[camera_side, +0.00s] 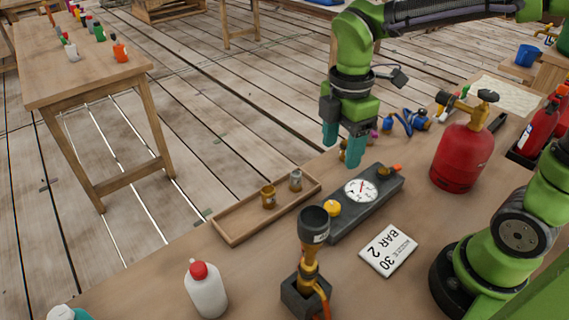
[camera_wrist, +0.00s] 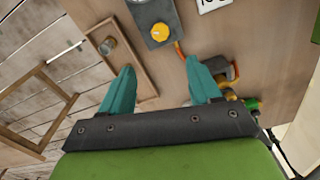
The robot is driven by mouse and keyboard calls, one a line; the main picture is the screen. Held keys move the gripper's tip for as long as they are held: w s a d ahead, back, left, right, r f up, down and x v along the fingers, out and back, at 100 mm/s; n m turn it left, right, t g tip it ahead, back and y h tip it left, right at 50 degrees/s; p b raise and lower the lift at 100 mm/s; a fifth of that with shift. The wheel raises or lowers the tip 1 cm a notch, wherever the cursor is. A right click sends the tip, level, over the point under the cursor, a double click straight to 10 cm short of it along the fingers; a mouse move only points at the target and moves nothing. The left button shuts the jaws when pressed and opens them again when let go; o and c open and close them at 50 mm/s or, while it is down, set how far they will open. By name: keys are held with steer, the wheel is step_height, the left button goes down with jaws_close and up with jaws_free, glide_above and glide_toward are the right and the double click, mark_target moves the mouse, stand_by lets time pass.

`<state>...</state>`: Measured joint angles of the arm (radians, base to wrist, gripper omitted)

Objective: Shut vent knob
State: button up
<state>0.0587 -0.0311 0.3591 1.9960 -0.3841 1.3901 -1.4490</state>
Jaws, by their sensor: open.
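A round yellow knob (camera_side: 332,208), which I take to be the vent knob, sits on the near end of a dark grey gauge block (camera_side: 365,207). A white dial gauge (camera_side: 361,190) is on the same block. In the wrist view the knob (camera_wrist: 159,32) carries a short pale line on top and lies beyond my fingertips, between their directions. My gripper (camera_side: 342,152) has teal fingers, apart and empty, held above the bench and not touching the knob. Both fingers show in the wrist view (camera_wrist: 158,75).
A wooden tray (camera_side: 232,236) with two small jars lies left of the block. A dark-topped brass stand (camera_side: 308,255), a white bottle (camera_side: 206,290) and a card (camera_side: 388,250) are nearby. A red gas cylinder (camera_side: 460,155) stands to the right.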

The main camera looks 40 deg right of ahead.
mark_target(333, 206)
step_height(333, 206, down, 15)
steer(key=shift+f, duration=0.1)
stand_by(0.4)
steer(key=c, duration=1.1)
steer(key=shift+o, duration=0.2)
steer(key=shift+m, duration=0.4)
steer(key=m, duration=0.5)
steer(key=shift+m, duration=0.4)
steer(key=m, duration=0.5)
steer(key=shift+m, duration=0.3)
